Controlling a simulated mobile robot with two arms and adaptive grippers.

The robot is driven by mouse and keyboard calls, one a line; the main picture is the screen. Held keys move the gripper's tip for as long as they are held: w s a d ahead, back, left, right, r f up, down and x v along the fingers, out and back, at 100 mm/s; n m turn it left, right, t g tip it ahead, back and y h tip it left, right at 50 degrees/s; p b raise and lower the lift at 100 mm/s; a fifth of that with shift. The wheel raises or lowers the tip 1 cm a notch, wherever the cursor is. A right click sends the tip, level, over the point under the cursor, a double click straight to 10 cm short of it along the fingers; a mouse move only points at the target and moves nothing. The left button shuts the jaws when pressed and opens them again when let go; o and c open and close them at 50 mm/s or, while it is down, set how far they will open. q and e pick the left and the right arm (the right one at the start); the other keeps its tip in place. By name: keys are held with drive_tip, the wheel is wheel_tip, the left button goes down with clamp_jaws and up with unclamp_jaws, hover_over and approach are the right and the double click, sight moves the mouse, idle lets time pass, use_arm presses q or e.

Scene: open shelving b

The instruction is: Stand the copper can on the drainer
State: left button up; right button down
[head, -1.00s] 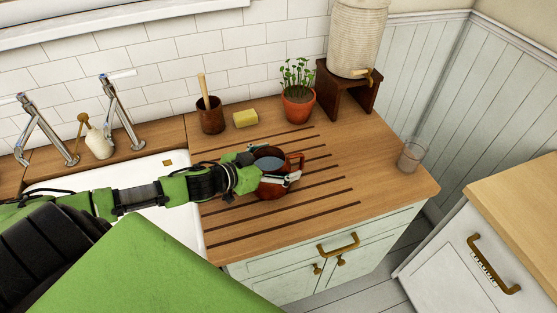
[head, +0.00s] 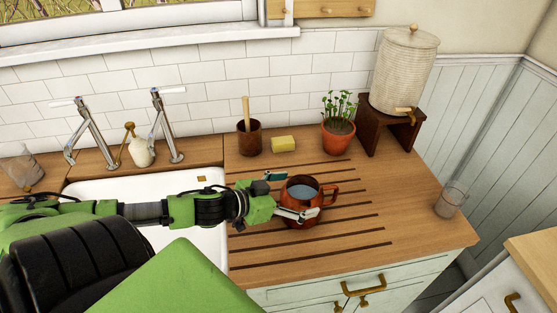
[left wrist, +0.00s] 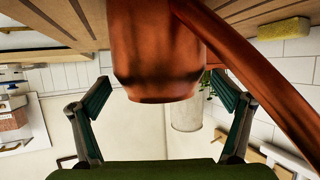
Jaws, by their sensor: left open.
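The copper can (head: 302,213), with a loop handle on its right side and a grey-blue inside, stands upright on the grooved drainer (head: 375,208), right of the sink. My left gripper (head: 284,195) reaches in from the left. It is open, with one finger behind the can and one at its front left. In the left wrist view the can (left wrist: 155,55) appears upside down, and a gap shows between it and each finger of my left gripper (left wrist: 163,105). My right gripper is not in view.
Behind the can stand a brown pot with a wooden handle (head: 249,138), a yellow sponge (head: 283,144) and a potted plant (head: 338,138). A beige dispenser (head: 402,75) sits on a dark stand (head: 385,132). A glass (head: 450,200) stands near the right edge. The white sink (head: 120,190) is left.

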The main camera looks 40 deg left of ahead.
use_arm(q)
drive_tip(key=shift+p+v, duration=0.45)
drive_tip(key=shift+v, duration=2.8)
